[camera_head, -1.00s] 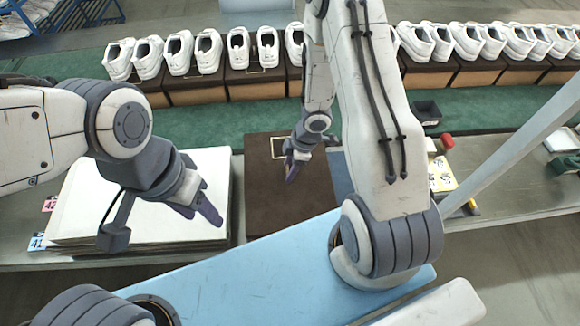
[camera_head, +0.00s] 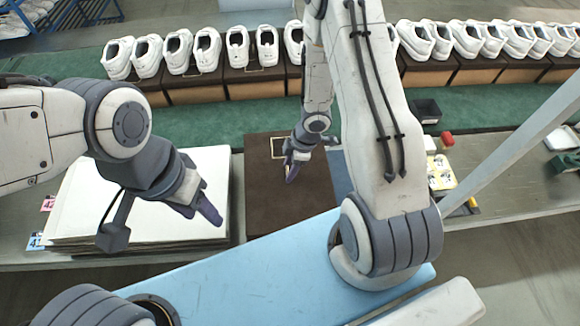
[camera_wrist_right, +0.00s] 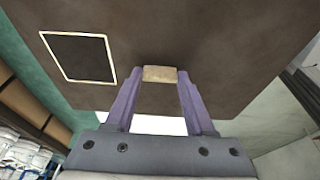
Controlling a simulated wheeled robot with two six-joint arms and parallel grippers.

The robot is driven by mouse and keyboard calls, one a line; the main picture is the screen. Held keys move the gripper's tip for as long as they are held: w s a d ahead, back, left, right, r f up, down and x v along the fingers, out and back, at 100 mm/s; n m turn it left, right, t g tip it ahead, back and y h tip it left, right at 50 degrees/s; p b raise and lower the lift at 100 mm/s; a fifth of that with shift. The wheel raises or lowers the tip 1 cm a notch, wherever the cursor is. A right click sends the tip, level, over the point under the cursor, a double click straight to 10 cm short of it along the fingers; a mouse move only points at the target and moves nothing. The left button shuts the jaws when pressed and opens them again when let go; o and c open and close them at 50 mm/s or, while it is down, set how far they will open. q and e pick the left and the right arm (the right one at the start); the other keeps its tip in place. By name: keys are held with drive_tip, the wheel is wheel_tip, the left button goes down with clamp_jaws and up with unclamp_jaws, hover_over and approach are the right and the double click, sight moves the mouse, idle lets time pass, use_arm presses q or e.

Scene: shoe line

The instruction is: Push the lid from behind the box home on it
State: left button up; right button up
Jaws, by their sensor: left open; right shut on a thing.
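The brown lid (camera_head: 300,205) shows its top from above on the table. A pale outlined dark rectangle (camera_wrist_right: 78,57) marks its far end in the right wrist view. The box body is hidden beneath; I cannot tell how closely the lid sits on it. My right gripper (camera_head: 291,172) is at the lid's far part, beside the outlined rectangle. In the right wrist view its purple fingers (camera_wrist_right: 159,76) are shut on the lid, with a tan tab (camera_wrist_right: 159,73) between the tips. My left gripper (camera_head: 215,216) is open and empty above the white stack, left of the lid.
A stack of white sheets (camera_head: 85,205) lies left of the lid. A light-blue surface (camera_head: 240,277) is in front. Behind are a green belt (camera_head: 225,120) and several white shoes on brown boxes. A black bin (camera_head: 427,110), a red object (camera_head: 447,138) and yellow cards (camera_head: 440,172) are at right.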

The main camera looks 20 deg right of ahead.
drive_tip(key=shift+f+b, duration=1.3)
drive_tip(key=shift+f, duration=0.35)
drive_tip(key=o, duration=1.3)
drive_tip(key=shift+c, duration=0.2)
drive_tip(key=w+p+v, duration=0.1)
drive_tip(key=p+v, duration=0.5)
drive_tip(key=v, duration=0.5)
drive_tip(key=w+a+r+m+t+h+b, duration=0.3)
drive_tip(key=a+r+m+h+b, duration=0.1)
drive_tip(key=r+b, duration=0.3)
drive_tip(key=s+a+r+m+g+b, duration=0.1)
drive_tip(key=s+a+b, duration=0.1)
drive_tip(key=s+a, duration=0.2)
drive_tip(key=s+a+r+m+g+y+b, duration=0.1)
drive_tip(key=s+a+b, duration=0.1)
drive_tip(key=s, duration=0.8)
drive_tip(key=s+a+r+m+g+y+b, duration=0.1)
drive_tip(key=s+a+b, duration=0.1)
drive_tip(key=s+a, duration=0.3)
drive_tip(key=shift+s+a+r+g, duration=0.3)
drive_tip(key=shift+s+a+g, duration=0.1)
drive_tip(key=shift+s, duration=0.6)
